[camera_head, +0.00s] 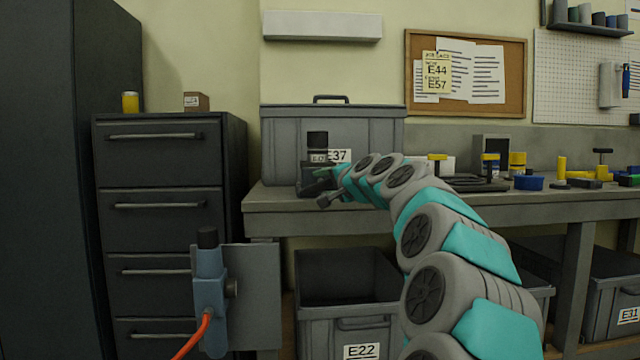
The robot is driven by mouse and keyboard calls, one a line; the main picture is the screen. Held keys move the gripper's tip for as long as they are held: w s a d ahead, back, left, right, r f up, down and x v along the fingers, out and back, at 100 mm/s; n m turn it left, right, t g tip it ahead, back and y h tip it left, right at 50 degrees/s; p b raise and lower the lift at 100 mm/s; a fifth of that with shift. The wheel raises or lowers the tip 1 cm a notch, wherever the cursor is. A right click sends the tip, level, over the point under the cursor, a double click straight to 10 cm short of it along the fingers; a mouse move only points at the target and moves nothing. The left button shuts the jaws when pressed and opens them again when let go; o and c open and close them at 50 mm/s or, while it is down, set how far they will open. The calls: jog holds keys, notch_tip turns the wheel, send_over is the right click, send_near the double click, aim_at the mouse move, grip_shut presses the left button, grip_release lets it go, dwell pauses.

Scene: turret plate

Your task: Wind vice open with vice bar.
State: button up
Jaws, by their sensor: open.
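A dark vice-like block (307,186) sits at the left end of the workbench, in front of the grey E37 case. I cannot make out its jaws or how far apart they are. A short grey bar end (325,201) shows low at its front and is likely the vice bar; most of it is hidden. My gripper (322,181) is open at the block's right side, close to the bar. My arm reaches in from the lower right. Whether the fingers touch the bar is too small to tell.
A black cylinder with a small label (317,145) stands just behind my gripper. The grey case (282,150) is behind it. A blue tool with an orange hose (209,285) hangs on a plate at front left. Several yellow and blue parts occupy the bench's right.

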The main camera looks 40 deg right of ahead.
jog(key=shift+x, duration=1.6)
grip_shut()
